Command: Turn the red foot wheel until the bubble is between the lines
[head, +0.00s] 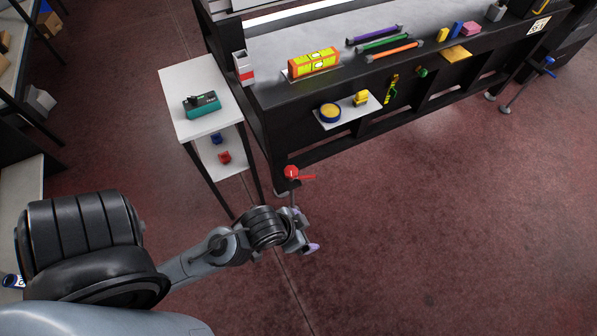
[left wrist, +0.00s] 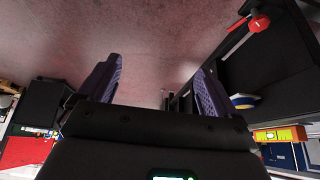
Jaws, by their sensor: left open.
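The red foot wheel (head: 291,172) with its red lever is at the table's near left corner, by the leg. It also shows at the upper right of the left wrist view (left wrist: 259,23). The orange and yellow spirit level (head: 314,63) lies on the table's front edge; its bubble is too small to read against the lines. The level also shows at the lower right of the left wrist view (left wrist: 280,134). My left gripper (head: 309,232) is open and empty, below the wheel in the head view and apart from it. My right gripper is not in view.
The black grid table (head: 262,120) fills the upper right. A white side stand (head: 178,95) with a teal device (head: 202,104) is left of it. A small shelf (head: 345,112) holds a yellow-and-blue round item. The floor in front of the table is clear.

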